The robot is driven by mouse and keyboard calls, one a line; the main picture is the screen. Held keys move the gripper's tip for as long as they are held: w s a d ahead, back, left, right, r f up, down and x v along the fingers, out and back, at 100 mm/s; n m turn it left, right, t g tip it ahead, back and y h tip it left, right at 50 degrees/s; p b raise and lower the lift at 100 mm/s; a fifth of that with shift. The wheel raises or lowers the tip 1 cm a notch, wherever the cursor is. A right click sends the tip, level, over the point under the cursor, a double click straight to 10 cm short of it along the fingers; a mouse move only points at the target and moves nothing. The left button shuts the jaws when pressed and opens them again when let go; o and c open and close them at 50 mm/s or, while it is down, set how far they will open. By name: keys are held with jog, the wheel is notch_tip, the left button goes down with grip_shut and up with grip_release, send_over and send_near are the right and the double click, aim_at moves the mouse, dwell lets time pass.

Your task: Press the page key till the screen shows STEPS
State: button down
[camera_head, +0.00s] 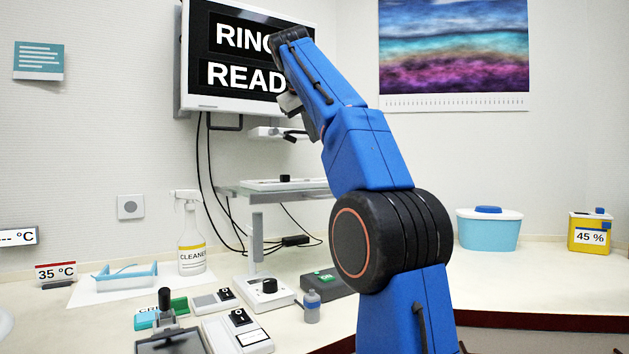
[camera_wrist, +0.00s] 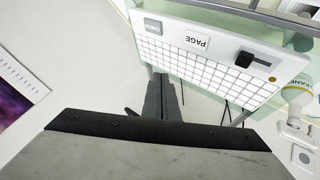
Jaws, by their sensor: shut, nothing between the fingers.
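The screen (camera_head: 200,50) on the wall shows large white words on black, "RING" above "READ", their right ends hidden behind my arm. In the wrist view a white keyboard (camera_wrist: 222,69) with a grid of keys appears upside down. A label reading PAGE (camera_wrist: 197,41) sits beside a grey key (camera_wrist: 152,27) near its left end. My gripper (camera_wrist: 161,80) is shut and empty, its fingertips below the keyboard's left part in the picture and apart from the grey key. In the head view the gripper is mostly hidden by my arm.
The keyboard has a black slider knob (camera_wrist: 253,60) at its other end. A glass shelf on a post (camera_head: 257,225) stands over the counter. A cleaner bottle (camera_head: 191,245), a blue tray (camera_head: 125,277) and several small devices crowd the left counter. A blue-lidded tub (camera_head: 489,232) stands right.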

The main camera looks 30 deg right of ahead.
send_over(314, 180)
jog(key=shift+w+f, duration=0.15)
jog(key=shift+f, duration=1.3)
jog(key=shift+w+f, duration=0.15)
jog(key=shift+f, duration=1.35)
jog(key=shift+w+f, duration=0.15)
jog(key=shift+f, duration=1.3)
jog(key=shift+f, duration=0.15)
jog(key=shift+f, duration=0.3)
jog(key=shift+f, duration=0.4)
jog(key=shift+r, duration=0.85)
